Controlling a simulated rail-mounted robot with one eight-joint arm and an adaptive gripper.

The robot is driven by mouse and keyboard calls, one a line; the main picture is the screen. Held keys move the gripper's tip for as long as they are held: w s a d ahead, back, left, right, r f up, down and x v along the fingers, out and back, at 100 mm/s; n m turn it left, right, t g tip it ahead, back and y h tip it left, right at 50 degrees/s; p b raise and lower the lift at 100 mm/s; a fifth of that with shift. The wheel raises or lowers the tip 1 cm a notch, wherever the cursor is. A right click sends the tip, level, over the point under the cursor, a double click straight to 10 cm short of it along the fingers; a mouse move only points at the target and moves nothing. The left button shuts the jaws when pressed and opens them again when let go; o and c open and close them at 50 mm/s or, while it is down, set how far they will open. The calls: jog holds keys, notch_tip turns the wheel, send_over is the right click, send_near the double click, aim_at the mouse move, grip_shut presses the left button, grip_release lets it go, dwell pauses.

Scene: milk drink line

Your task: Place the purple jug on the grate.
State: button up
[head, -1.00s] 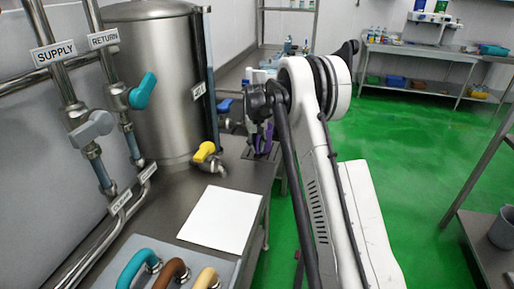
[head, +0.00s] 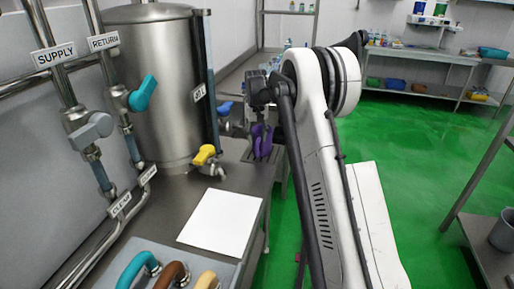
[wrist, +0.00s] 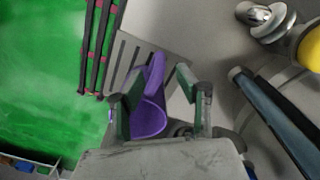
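The purple jug (head: 262,141) is at the far end of the steel counter, below my gripper (head: 262,122), at the grate (head: 246,156). In the wrist view the jug (wrist: 149,118) lies between my fingers (wrist: 157,105), nearer the left finger, with a clear gap to the right finger. My gripper looks open around it. The slotted grate (wrist: 128,60) shows beyond the jug in the wrist view. The jug's base is hidden, so I cannot tell if it rests fully on the grate.
A steel tank (head: 157,85) with a yellow-handled tap (head: 204,155) stands left of the jug. The yellow handle (wrist: 310,45) also shows at the right in the wrist view. A white sheet (head: 221,220) lies on the nearer counter. Green floor (head: 390,160) is open to the right.

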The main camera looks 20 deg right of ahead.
notch_tip(320, 180, up, 6)
jog(key=shift+f, duration=0.2)
jog(key=s+a+r+t, duration=0.2)
jog(key=s+a+r, duration=0.45)
jog(key=s, duration=0.45)
jog(key=s+a+r+t, duration=0.1)
jog(key=s+a+r, duration=0.4)
jog(key=s+r, duration=0.4)
jog(key=s+a+f+t, duration=0.2)
jog(key=s+a+f, duration=0.1)
jog(key=s, duration=1)
jog(key=s+a+f+n+t, duration=0.1)
jog(key=s+f, duration=0.4)
jog(key=s, duration=0.8)
jog(key=a+t, duration=0.1)
jog(key=a, duration=0.1)
jog(key=shift+s+a+f, duration=0.15)
jog(key=shift+a+f, duration=0.1)
jog(key=shift+a, duration=0.15)
jog(key=shift+f+b, duration=0.35)
